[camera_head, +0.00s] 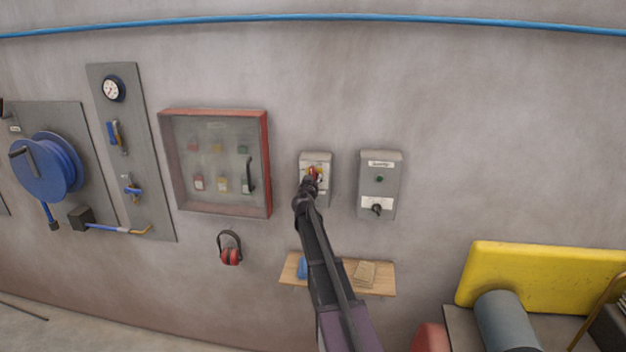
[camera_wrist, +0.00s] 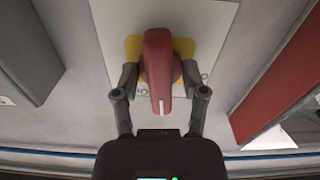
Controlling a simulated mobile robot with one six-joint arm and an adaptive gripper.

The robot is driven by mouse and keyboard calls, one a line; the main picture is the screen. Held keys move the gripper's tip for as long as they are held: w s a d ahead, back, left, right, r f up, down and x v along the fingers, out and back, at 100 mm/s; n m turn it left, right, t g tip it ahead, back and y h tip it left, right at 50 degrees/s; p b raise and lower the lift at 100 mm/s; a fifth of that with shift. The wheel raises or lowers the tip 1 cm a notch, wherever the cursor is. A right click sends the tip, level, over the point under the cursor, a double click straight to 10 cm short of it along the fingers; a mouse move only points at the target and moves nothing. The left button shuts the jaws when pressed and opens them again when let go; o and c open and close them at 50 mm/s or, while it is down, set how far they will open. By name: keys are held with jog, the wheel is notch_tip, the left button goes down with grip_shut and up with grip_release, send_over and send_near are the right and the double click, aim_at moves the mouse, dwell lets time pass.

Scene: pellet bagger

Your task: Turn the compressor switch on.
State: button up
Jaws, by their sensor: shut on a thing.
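A red switch handle (camera_wrist: 158,65) on a yellow plate (camera_wrist: 184,47) sits on a pale switch box on the wall. In the wrist view the handle lies along the picture's height, its white mark towards the bottom, the side of the blue pipe. My gripper (camera_wrist: 158,78) has one finger on each side of the handle and is shut on it. In the head view my gripper (camera_head: 312,182) reaches up to the switch box (camera_head: 316,158) and covers part of it. Lettering beside the handle is partly hidden and not readable.
A red-framed glass cabinet (camera_head: 266,165) is on the left. A wooden shelf (camera_head: 383,280) is below, and red ear defenders (camera_head: 230,250) hang lower left. A blue pipe (camera_head: 450,21) runs above.

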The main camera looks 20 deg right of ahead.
jog(key=shift+w+m, duration=0.1)
jog(key=shift+m, duration=0.5)
jog(key=o, duration=0.8)
jog(key=shift+c, duration=0.2)
jog(key=v, duration=1.2)
